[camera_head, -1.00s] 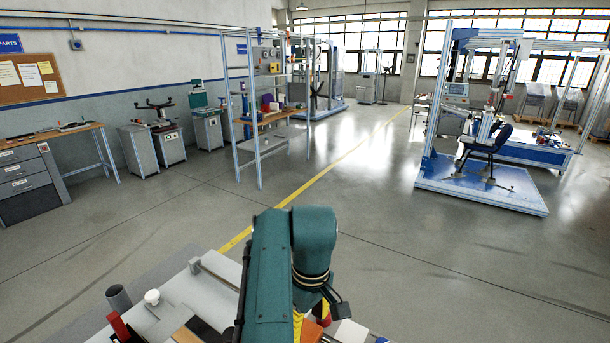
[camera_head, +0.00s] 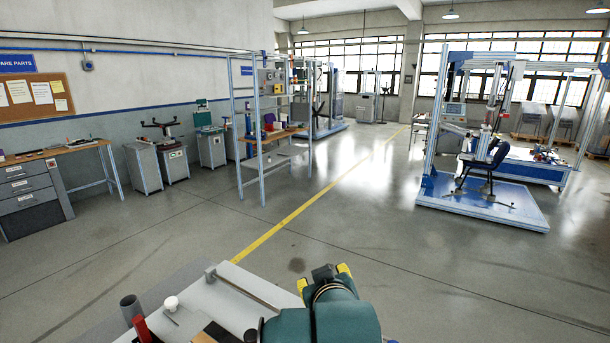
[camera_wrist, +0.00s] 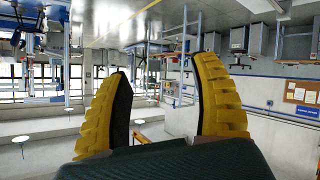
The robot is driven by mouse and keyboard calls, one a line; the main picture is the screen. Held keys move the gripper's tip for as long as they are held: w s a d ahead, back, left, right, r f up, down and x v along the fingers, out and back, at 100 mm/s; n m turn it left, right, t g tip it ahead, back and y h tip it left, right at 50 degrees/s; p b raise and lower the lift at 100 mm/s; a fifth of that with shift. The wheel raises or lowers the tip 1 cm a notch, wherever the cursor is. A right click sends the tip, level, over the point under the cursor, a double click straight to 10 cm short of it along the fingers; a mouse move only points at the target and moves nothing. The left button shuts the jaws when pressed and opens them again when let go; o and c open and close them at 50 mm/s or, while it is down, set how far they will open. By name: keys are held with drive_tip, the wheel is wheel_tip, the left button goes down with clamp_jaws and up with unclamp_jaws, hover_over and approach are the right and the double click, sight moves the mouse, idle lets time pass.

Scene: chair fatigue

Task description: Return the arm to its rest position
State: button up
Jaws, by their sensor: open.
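My teal arm (camera_head: 325,318) is folded close at the bottom of the head view, over the right part of the work surface. My gripper (camera_wrist: 163,100) shows in the wrist view with two yellow ribbed fingers with dark inner pads. The fingers are spread well apart with nothing between them, so it is open and empty. In the head view the yellow tips of my gripper (camera_head: 322,278) show just past the arm's end. The wrist view shows the room upside down.
A grey work surface (camera_head: 225,305) below me holds a dark cup (camera_head: 131,308), a white knob-like piece (camera_head: 171,303) and a red item (camera_head: 142,328). Open floor (camera_head: 400,260) lies beyond. A blue-based chair test rig (camera_head: 480,205) stands far right, a shelf frame (camera_head: 262,140) left of centre.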

drive_tip(key=s+d+r+m+t, duration=0.1)
drive_tip(key=s+r+m+t, duration=0.1)
drive_tip(key=s+r+t, duration=0.55)
drive_tip(key=s+d+r+m+t, duration=0.2)
drive_tip(key=s+r, duration=0.7)
drive_tip(key=s, duration=0.6)
wheel_tip(320, 180, up, 22)
drive_tip(key=s+p, duration=0.1)
drive_tip(key=p, duration=2)
drive_tip(key=shift+f+m+h, duration=0.15)
drive_tip(key=shift+m+h, duration=0.15)
drive_tip(key=shift+h, duration=0.1)
